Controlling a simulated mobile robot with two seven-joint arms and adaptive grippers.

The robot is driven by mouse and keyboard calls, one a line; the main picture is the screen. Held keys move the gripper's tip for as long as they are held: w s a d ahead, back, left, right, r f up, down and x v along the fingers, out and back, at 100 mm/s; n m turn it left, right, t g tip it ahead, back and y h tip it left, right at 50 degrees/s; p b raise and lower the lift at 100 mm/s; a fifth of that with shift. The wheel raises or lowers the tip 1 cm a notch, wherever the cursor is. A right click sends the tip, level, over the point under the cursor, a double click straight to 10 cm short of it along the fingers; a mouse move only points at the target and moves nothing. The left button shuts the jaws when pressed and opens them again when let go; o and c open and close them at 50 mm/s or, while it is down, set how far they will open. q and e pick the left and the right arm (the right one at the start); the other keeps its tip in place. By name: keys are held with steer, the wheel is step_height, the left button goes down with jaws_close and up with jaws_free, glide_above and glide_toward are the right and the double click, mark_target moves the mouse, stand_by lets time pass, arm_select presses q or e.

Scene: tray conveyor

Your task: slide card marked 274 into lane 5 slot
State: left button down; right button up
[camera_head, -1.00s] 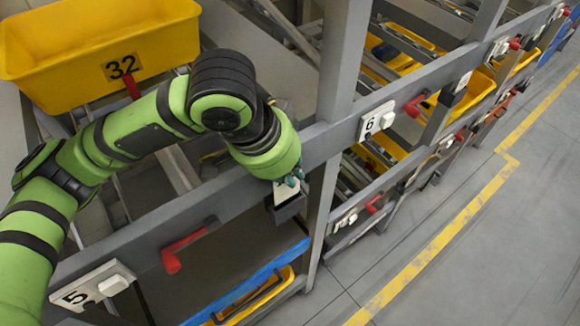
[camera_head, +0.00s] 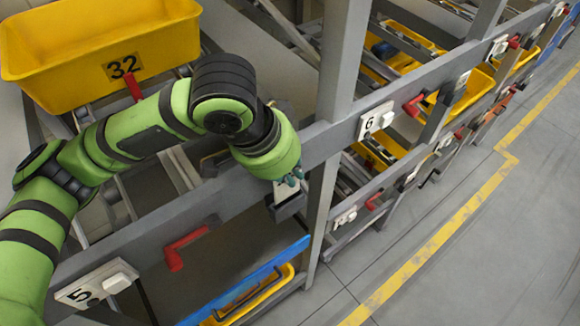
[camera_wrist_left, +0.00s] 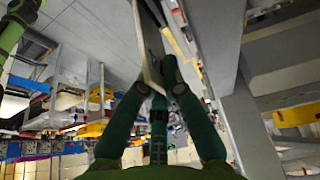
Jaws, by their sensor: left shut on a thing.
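My left gripper (camera_head: 290,183) points down at the front rail, shut on a pale card (camera_head: 283,193). The card is at the mouth of a grey slot holder (camera_head: 288,209) on the rail, to the right of the lane 5 plate (camera_head: 97,284). In the left wrist view the gripper's fingertips (camera_wrist_left: 158,78) pinch the card (camera_wrist_left: 147,45), seen nearly edge-on. The card's marking cannot be read, and I cannot tell how deep it sits in the holder. My right gripper is not in view.
A yellow bin marked 32 (camera_head: 100,47) is behind my arm. A red handle (camera_head: 185,248) sticks out from the rail left of the holder. A grey upright post (camera_head: 342,70) stands close on its right, before the lane 6 plate (camera_head: 376,120). The floor at right is clear.

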mark_target(282, 191)
arm_select(q)
steer(key=shift+f+b, duration=1.05)
steer(key=shift+f, duration=1.15)
steer(key=shift+r, duration=0.15)
step_height(282, 191, up, 4)
steer(key=p, duration=0.2)
steer(key=shift+f+p, duration=0.25)
steer(key=shift+p, duration=0.1)
steer(key=shift+f+b, duration=0.8)
steer(key=shift+f, duration=1)
stand_by(1.3)
steer(key=c, duration=1.3)
jaws_free()
steer(key=shift+r, duration=0.1)
